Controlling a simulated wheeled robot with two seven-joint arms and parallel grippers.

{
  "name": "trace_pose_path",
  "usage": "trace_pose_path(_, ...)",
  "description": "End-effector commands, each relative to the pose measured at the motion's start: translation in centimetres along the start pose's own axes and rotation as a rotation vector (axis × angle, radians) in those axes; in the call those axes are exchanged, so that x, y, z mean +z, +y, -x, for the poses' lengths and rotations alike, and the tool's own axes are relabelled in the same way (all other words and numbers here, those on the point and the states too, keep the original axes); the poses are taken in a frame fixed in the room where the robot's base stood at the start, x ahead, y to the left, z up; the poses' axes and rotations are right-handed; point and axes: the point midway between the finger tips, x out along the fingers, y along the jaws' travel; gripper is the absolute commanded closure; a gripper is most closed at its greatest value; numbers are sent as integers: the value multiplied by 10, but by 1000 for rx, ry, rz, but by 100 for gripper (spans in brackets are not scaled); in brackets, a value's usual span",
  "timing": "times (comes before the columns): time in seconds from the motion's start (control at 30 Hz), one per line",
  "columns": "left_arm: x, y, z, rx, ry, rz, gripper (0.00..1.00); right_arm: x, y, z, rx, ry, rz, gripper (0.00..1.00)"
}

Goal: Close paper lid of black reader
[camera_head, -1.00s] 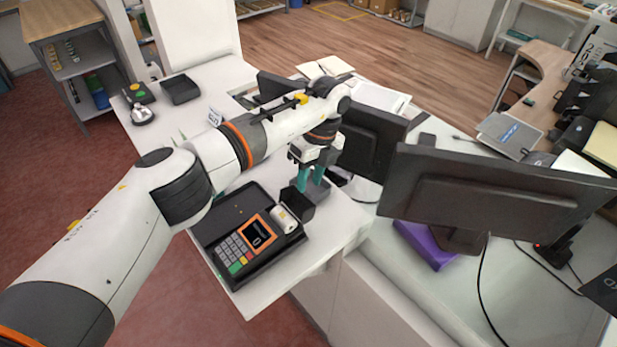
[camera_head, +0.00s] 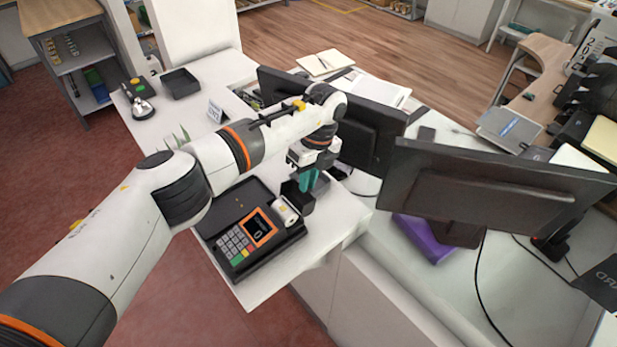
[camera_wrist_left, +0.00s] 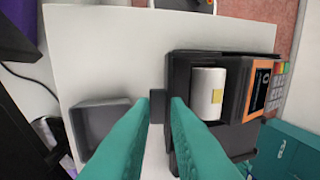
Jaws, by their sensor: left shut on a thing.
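The black reader (camera_head: 270,248), with a keypad and orange-framed screen, lies on the white counter. Its white paper roll (camera_head: 285,212) shows uncovered; the roll (camera_wrist_left: 208,93) is also plain in the left wrist view. The paper lid (camera_wrist_left: 157,107) is a small dark piece standing open at the reader's side. My left gripper (camera_head: 308,181) points down there, its teal fingers (camera_wrist_left: 161,99) shut on the lid, which they partly hide. My right gripper is in neither view.
An open dark box (camera_wrist_left: 102,127) stands on the counter close to the fingers. Black monitors (camera_head: 480,190) stand to the right, one close to my left wrist. The counter's front edge is near the reader.

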Motion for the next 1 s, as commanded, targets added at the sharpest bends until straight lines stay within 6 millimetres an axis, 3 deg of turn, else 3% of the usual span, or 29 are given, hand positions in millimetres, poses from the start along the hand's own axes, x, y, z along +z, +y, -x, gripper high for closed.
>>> trace_pose_path(0.5,-1,-19,6,219,-1,-2,100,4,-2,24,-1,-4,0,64)
trace_pose_path(1.0,0,-41,2,532,0,-1,100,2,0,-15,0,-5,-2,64)
